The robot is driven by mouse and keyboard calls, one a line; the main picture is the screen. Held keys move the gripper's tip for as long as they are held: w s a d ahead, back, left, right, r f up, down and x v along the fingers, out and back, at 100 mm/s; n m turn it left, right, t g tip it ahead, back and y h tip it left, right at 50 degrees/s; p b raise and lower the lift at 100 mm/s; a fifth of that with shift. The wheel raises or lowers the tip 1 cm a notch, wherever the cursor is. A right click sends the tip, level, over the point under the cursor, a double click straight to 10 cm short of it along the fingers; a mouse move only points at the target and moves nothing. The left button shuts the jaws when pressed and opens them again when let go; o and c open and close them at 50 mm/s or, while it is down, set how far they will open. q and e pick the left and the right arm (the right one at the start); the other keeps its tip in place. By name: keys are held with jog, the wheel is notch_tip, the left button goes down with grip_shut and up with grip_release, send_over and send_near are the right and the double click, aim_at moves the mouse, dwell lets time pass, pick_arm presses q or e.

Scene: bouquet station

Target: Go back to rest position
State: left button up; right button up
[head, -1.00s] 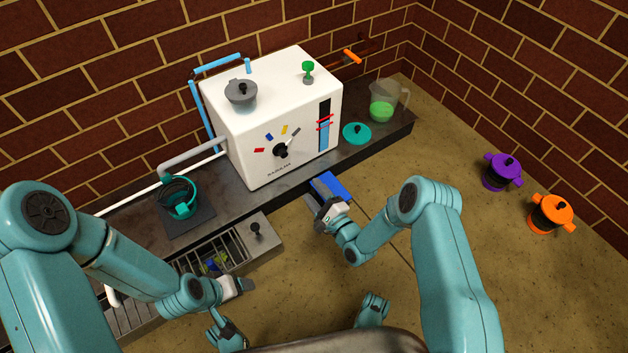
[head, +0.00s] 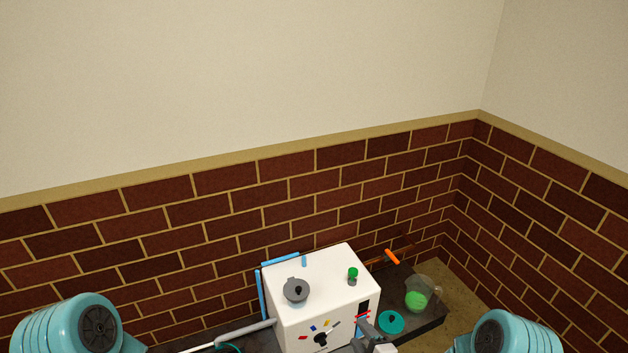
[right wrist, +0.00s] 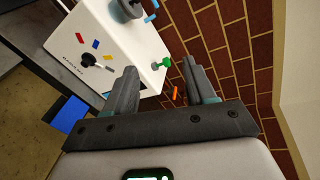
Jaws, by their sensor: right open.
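My right gripper (head: 371,336) shows at the bottom edge of the head view, in front of the white machine's right side. In the right wrist view its two grey fingers (right wrist: 160,75) stand apart with nothing between them, so it is open and empty. The white machine lies beyond the fingers there. Part of my right arm shows at the bottom right of the head view, and part of my left arm at the bottom left. My left gripper is out of view.
The white machine (head: 322,283) stands on a dark counter with a grey-lidded opening (head: 296,291) and a green knob (head: 352,273) on top. A teal lid (head: 391,322) and a clear jug with green contents (head: 416,300) are to its right. Brick walls stand behind. A blue object (right wrist: 66,112) shows in the right wrist view.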

jog(key=s+r+n+g+h+p, duration=0.2)
jog(key=s+r+n+g+p, duration=0.4)
jog(key=s+r+p, duration=0.5)
pick_arm(q)
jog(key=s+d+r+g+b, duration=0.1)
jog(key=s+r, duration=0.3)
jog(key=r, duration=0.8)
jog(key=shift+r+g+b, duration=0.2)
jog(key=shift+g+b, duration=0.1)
jog(key=shift+b, duration=0.05)
pick_arm(e)
jog(key=s+f+n+g, duration=0.2)
jog(key=s+n+g, duration=0.1)
jog(key=s, duration=0.6)
jog(key=s+f+n+g, duration=0.2)
jog(key=s+n+g, duration=0.2)
jog(key=s+n, duration=0.2)
jog(key=s, duration=0.2)
jog(key=shift+s+f+n+g, duration=0.3)
jog(key=shift+s+f, duration=0.05)
jog(key=shift+s, duration=0.05)
